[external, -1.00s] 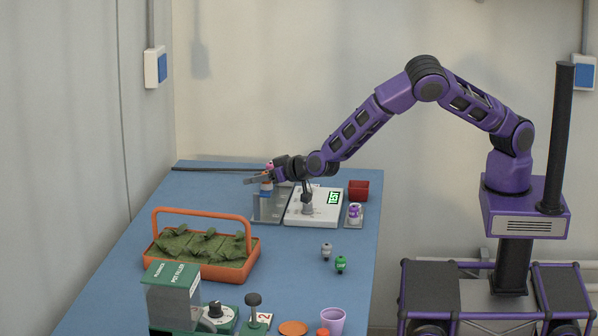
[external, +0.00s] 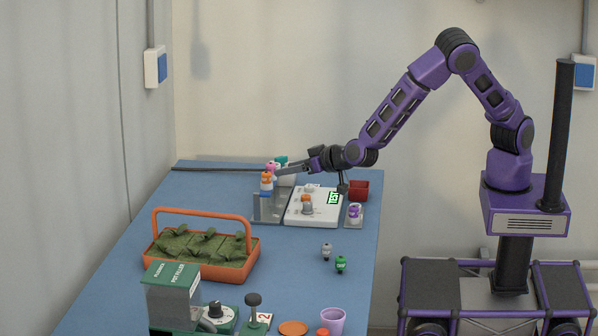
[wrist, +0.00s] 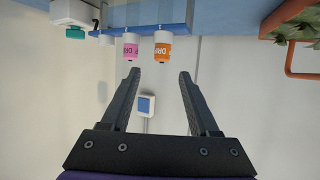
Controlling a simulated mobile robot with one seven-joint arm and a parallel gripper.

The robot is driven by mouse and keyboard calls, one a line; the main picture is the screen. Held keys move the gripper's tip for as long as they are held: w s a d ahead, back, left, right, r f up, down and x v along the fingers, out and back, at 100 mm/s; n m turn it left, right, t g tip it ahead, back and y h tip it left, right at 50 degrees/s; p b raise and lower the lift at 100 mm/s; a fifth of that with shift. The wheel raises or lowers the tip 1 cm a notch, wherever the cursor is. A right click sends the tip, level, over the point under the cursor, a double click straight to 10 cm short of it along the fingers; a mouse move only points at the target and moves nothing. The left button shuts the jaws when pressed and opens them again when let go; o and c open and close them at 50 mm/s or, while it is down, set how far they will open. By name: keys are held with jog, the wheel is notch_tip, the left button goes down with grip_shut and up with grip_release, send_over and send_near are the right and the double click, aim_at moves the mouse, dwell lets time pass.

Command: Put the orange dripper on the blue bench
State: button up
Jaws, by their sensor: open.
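The orange dripper (external: 266,184), white with an orange band, stands in the metal rack (external: 268,211) at the far end of the blue bench (external: 222,285). It also shows in the wrist view (wrist: 162,50), beside a pink dripper (wrist: 131,50). The pink dripper (external: 271,168) is just behind it in the external view. My gripper (external: 276,172) is open and empty, close to the drippers' tops. In the wrist view the picture is turned over and both drippers lie beyond the open fingertips (wrist: 158,75), with nothing between the fingers.
A white tester (external: 325,215) with a lit green display stands right of the rack. A teal-capped bottle (external: 287,172) is behind. Bench between basket and bottles is clear.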

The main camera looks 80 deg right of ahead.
aim_at(266, 180)
jog(key=v, duration=0.4)
jog(key=shift+s+a+r, duration=0.15)
jog(key=shift+s, duration=0.05)
jog(key=shift+o, duration=0.5)
jog(key=shift+s+a+r, duration=0.15)
jog(key=shift+s+a, duration=0.05)
jog(key=shift+s, duration=0.25)
jog(key=b+x, duration=0.1)
jog(key=x, duration=1.6)
jog(key=shift+f+b, duration=0.25)
jog(key=shift+b, duration=0.15)
jog(key=shift+w+a, duration=0.1)
grip_shut()
